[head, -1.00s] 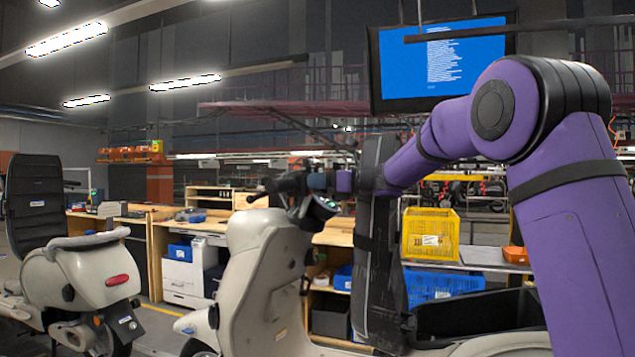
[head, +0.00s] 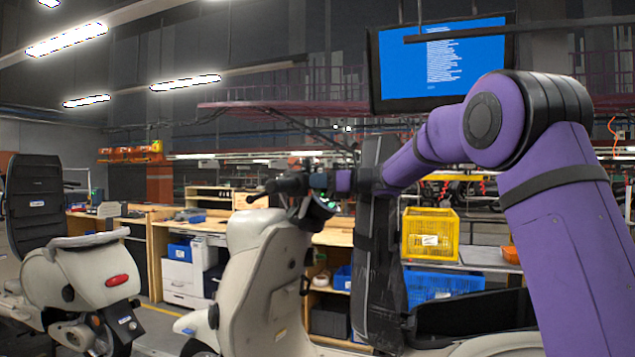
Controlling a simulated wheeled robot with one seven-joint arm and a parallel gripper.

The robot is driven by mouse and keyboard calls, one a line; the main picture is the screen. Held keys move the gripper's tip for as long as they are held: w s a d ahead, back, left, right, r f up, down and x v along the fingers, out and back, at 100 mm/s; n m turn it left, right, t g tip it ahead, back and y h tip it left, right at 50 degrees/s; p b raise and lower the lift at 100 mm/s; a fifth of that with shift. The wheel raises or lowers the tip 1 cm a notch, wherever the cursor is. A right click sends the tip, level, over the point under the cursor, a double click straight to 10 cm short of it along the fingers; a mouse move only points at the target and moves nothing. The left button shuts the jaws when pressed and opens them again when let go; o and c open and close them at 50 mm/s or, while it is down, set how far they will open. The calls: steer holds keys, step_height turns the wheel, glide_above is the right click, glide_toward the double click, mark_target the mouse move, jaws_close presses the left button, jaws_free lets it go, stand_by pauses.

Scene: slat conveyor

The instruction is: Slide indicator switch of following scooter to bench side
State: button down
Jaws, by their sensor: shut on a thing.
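The following scooter (head: 262,285) is the beige one in the middle, behind a second beige scooter (head: 90,270) at left. Its handlebar grip (head: 258,197) points left, and its dash (head: 325,203) shows a small green light. My purple arm reaches in from the right, and my gripper (head: 308,183) is at the handlebar controls beside the grip. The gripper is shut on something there. The indicator switch is too small and too covered by the gripper to make out, so its position cannot be told.
A wooden bench (head: 345,238) runs behind the scooters. A yellow crate (head: 430,236) and a blue crate (head: 425,285) stand behind my arm. A dark upright panel (head: 378,260) is close beside the forearm. A blue screen (head: 440,62) hangs above.

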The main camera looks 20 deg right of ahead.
steer(key=shift+w+d, duration=0.1)
steer(key=shift+d, duration=0.05)
steer(key=c, duration=1.1)
jaws_free()
steer(key=v, duration=1.1)
